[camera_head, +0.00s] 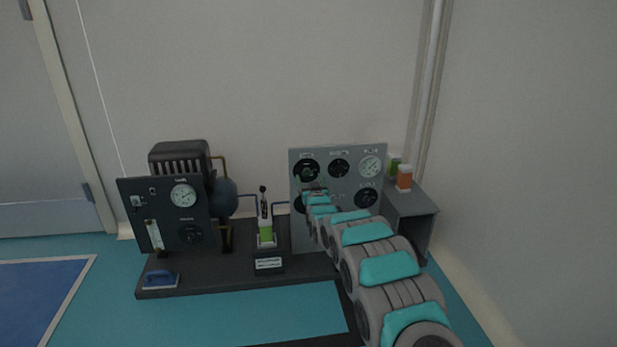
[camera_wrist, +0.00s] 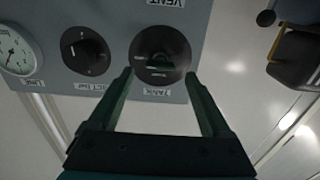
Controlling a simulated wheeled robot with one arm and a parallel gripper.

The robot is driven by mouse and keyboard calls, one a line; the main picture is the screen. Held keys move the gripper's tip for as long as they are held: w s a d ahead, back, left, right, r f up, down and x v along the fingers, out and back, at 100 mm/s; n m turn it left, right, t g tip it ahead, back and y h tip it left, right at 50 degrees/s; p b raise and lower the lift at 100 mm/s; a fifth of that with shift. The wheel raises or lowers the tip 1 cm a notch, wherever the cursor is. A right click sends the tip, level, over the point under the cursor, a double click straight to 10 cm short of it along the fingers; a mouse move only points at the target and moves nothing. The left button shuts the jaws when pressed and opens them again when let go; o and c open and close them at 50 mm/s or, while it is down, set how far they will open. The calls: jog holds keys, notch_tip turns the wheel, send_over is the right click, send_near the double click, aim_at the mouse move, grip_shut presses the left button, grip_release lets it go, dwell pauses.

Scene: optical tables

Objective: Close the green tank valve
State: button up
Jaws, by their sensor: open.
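The tank valve is a round dark knob with a dark green handle (camera_wrist: 160,52), above the upside-down label "TANK" in the wrist view. It sits at the upper left of the grey panel (camera_head: 346,225), where the knob (camera_head: 306,168) is partly covered by my gripper (camera_head: 308,184). In the wrist view my gripper (camera_wrist: 158,75) is open. Its two fingertips lie at either side of the knob's lower edge, with the handle centred between them. I cannot tell whether they touch the knob or stop short of the panel.
A second black knob (camera_wrist: 86,51) and a white gauge (camera_wrist: 17,52) share the row. A lower knob (camera_head: 367,197) is on the panel.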

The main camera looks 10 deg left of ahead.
aim_at(308, 175)
jog(key=shift+x, duration=1.7)
grip_shut()
